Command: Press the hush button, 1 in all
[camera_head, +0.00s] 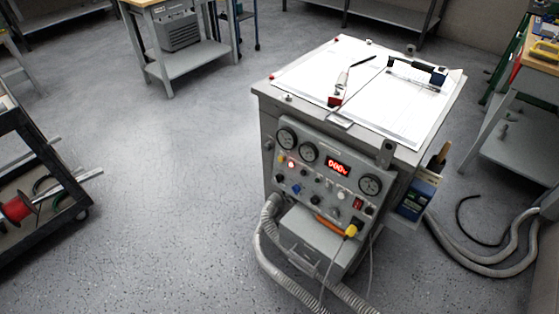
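A grey cabinet (271,128) stands right of the middle. Its front panel (318,188) faces me and is tilted. The panel carries round gauges, a red digital display (338,166), a lit red lamp or button (291,164), a small yellow one (281,158), a blue knob (296,188) and a red rocker-like switch (357,203). Several small dark and pale controls sit between them. No label is readable, so I cannot tell which control is the hush button. Neither of my grippers is in view.
Papers and tools lie on the cabinet top. A grey box (305,237) juts out below the panel, with an orange-handled item (330,225) on it. Hoses (268,255) hang in front. A dark cart (35,190) stands at left; the floor between (175,200) is clear.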

